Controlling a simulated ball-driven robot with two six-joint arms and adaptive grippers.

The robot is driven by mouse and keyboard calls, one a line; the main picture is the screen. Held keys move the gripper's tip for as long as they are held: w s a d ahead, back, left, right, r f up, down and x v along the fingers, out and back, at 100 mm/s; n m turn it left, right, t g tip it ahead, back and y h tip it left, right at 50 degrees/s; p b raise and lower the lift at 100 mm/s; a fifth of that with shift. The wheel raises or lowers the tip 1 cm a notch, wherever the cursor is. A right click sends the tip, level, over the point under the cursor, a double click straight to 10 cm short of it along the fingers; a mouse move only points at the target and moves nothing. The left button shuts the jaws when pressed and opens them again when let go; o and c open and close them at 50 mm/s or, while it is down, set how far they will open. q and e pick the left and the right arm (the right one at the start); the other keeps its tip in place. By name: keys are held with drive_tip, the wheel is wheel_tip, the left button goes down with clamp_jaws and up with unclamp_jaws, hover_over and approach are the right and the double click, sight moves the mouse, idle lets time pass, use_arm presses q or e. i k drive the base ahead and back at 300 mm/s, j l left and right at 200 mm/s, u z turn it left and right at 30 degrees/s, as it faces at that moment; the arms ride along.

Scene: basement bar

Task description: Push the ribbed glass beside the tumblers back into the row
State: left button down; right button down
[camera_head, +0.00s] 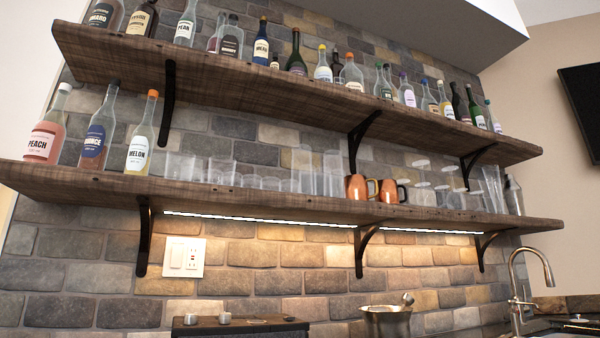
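On the lower wooden shelf (270,203) several clear glasses stand between the melon bottle and the copper mugs. A pair of wider glasses (180,167) is at the left, with another glass (222,171) beside them. Low, short tumblers (262,183) stand in the middle. Taller glasses (333,172) stand to their right. The glasses are faint and overlap, so I cannot tell which one is ribbed or how far any stands out from the row. Neither of my grippers is in view.
Bottles stand at the lower shelf's left end, including a melon bottle (141,133). Copper mugs (358,188), stemmed glasses (440,192) and tall glasses (492,190) are to the right. The upper shelf (260,80) and its brackets overhang. Below are a metal bucket (387,321) and a faucet (517,280).

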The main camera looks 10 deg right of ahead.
sight(301, 181)
drive_tip(key=i+l+u, duration=0.2)
drive_tip(key=l, duration=0.3)
drive_tip(key=l+u, duration=0.2)
drive_tip(key=l, duration=0.3)
drive_tip(key=i+l+u, duration=0.2)
drive_tip(key=l, duration=0.3)
drive_tip(key=k, duration=0.1)
